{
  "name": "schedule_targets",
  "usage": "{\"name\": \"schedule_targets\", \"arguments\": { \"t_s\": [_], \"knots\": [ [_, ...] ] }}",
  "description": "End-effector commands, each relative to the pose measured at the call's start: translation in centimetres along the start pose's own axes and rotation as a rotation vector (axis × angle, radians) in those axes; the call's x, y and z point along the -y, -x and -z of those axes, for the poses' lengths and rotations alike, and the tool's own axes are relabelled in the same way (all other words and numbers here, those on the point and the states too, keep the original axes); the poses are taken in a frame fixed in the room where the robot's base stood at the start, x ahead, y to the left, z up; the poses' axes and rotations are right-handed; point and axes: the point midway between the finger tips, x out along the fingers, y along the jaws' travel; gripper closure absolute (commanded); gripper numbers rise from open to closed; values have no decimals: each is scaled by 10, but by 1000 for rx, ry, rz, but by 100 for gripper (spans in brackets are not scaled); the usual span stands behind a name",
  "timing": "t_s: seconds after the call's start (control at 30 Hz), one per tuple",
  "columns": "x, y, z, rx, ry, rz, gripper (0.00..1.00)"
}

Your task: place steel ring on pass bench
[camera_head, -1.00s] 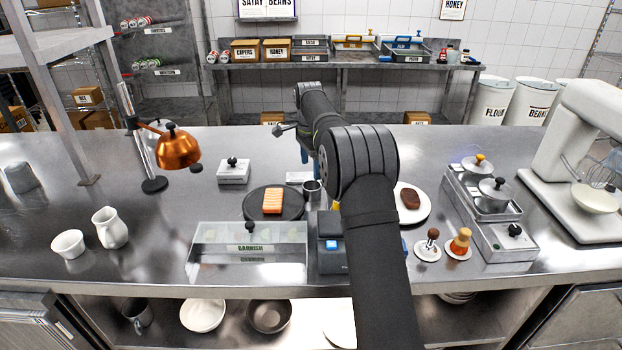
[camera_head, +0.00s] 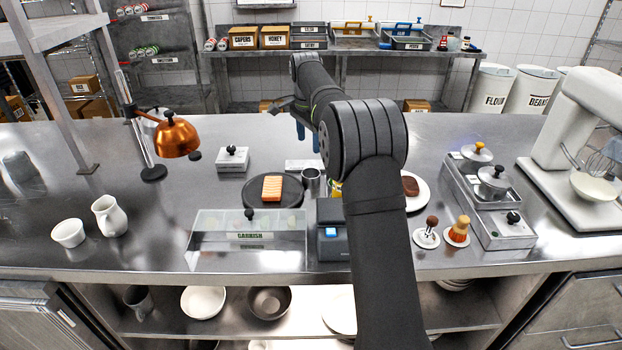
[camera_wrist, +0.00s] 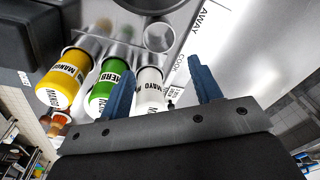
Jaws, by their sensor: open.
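A short grey metal cylinder (camera_head: 312,182), which looks like the steel ring, stands on the steel bench (camera_head: 120,250) right of the black round plate. In the wrist view the ring (camera_wrist: 159,35) shows as a round open rim beside the sauce bottles, beyond my fingertips. My gripper (camera_head: 307,134) is open, its two blue fingers apart, above the bench behind the ring. In the wrist view my gripper (camera_wrist: 160,66) has nothing between its fingers but the view of the white bottle and bench. My arm hides part of the bench.
Yellow (camera_wrist: 62,82), green (camera_wrist: 106,84) and white (camera_wrist: 150,88) bottles stand in a row near the ring. The black plate (camera_head: 256,198) carries an orange block. A clear garnish box (camera_head: 215,258), a copper lamp (camera_head: 176,138) and a lidded steel unit (camera_head: 500,232) also stand on the bench.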

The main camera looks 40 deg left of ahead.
Motion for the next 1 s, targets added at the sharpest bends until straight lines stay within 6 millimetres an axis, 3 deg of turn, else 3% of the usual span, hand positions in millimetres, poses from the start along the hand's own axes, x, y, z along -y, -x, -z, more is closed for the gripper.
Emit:
{"name": "schedule_targets", "arguments": {
  "t_s": [0.3, 0.53, 0.67, 1.0],
  "knots": [
    [-34, 36, -26, -199, 614, 127, 42],
    [-47, 42, -36, -278, 824, 149, 42],
    [-44, 27, -33, -281, 840, 147, 42],
    [-27, -42, -20, -279, 836, 147, 42]
  ]
}}
